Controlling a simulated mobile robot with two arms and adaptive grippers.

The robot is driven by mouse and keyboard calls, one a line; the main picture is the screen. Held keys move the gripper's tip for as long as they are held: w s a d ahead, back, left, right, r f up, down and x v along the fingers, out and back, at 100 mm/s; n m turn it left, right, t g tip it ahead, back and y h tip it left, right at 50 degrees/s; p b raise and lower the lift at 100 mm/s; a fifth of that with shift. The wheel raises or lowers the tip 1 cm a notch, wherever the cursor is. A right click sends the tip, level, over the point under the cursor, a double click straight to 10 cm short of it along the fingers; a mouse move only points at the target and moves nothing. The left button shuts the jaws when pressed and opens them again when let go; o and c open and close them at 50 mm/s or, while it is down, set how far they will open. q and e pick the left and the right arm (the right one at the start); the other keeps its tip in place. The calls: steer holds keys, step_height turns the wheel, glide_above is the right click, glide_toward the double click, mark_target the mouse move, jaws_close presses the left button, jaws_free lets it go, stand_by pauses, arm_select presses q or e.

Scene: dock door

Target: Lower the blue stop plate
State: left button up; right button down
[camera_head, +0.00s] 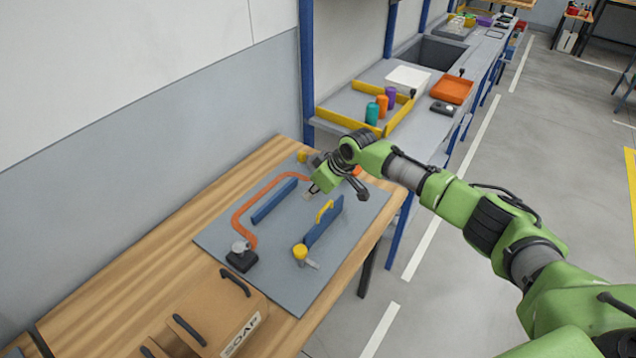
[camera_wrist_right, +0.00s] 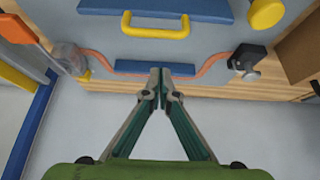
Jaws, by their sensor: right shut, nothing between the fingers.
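A blue plate with a yellow handle (camera_head: 325,211) stands on the grey board (camera_head: 221,240), on its right half; it also shows at the top of the right wrist view (camera_wrist_right: 157,10). A second, plain blue plate (camera_head: 274,201) lies further left, near the orange curved strip (camera_head: 247,211). My right gripper (camera_head: 309,194) is shut and empty, above the board, between and beyond the two plates in the head view. In the wrist view its fingertips (camera_wrist_right: 161,76) show below the plain plate, apart from the handle. My left gripper is not in view.
A yellow knob (camera_head: 300,251) sits by the near end of the handled plate. A black block with a grey knob (camera_head: 241,260) is at the board's left front. A grey counter with yellow rails (camera_head: 345,120) is behind.

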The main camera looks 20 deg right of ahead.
mark_target(325, 218)
steer(key=s+p, duration=0.1)
steer(key=s+d+f+p, duration=0.1)
steer(key=d+p, duration=0.1)
steer(key=shift+s+d+f, duration=0.15)
steer(key=shift+s+f, duration=0.1)
steer(key=shift+s, duration=0.15)
steer(key=shift+w+f, duration=0.1)
